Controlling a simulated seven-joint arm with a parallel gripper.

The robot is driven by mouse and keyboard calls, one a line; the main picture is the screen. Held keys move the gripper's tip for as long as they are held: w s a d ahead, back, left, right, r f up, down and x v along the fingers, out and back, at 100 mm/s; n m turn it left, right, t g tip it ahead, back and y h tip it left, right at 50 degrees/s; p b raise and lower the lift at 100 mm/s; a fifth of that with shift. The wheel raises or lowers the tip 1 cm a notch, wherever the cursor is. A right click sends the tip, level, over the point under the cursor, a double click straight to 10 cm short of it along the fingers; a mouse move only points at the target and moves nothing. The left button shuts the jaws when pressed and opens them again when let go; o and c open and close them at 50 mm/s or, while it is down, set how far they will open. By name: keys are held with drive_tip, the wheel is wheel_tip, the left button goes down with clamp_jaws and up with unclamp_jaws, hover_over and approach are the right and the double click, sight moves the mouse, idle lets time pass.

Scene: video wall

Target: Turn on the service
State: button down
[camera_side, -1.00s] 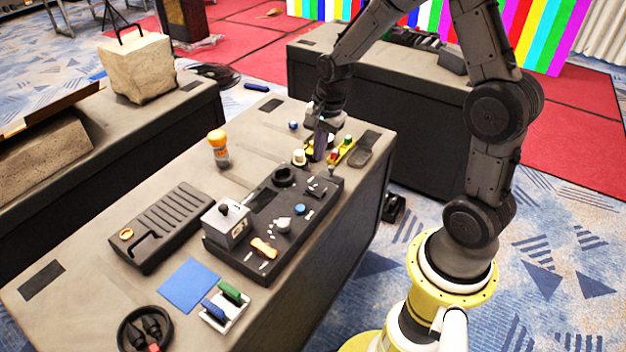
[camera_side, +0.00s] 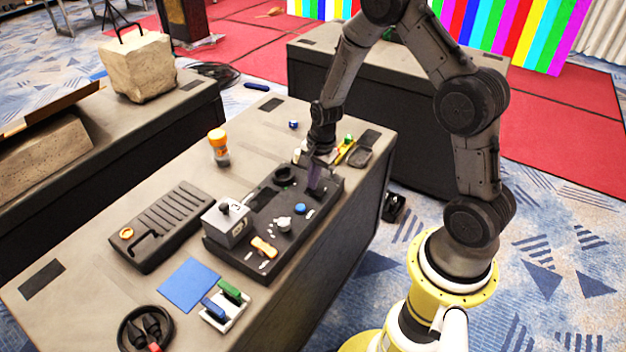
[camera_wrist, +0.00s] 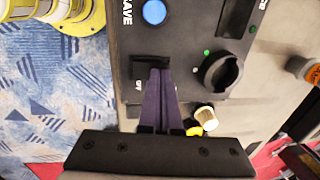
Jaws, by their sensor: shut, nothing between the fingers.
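The black control panel (camera_side: 262,222) lies on the table. In the wrist view the panel (camera_wrist: 185,30) shows a black switch (camera_wrist: 150,66) with a partly hidden label beside it that seems to read OFF. My gripper (camera_side: 314,188) is shut and empty, pointing down over the panel's far right part. In the wrist view its purple fingertips (camera_wrist: 160,74) are at the edge of the switch and cover part of it; I cannot tell whether they touch. A round black knob (camera_wrist: 221,73) sits to the right, and a blue button (camera_wrist: 154,12) marked SAVE sits above.
The panel also carries a grey lever box (camera_side: 228,222), an orange handle (camera_side: 264,247) and a white knob (camera_side: 283,225). An orange-capped bottle (camera_side: 219,147), a black ribbed case (camera_side: 160,226) and a blue sheet (camera_side: 188,285) stand around it.

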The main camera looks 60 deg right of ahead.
drive_tip(key=shift+w+a+f+g, duration=0.1)
drive_tip(key=shift+f+g, duration=0.15)
drive_tip(key=shift+g, duration=0.05)
drive_tip(key=shift+s+r, duration=0.1)
drive_tip(key=shift+s, duration=0.8)
drive_tip(key=shift+w+r, duration=0.1)
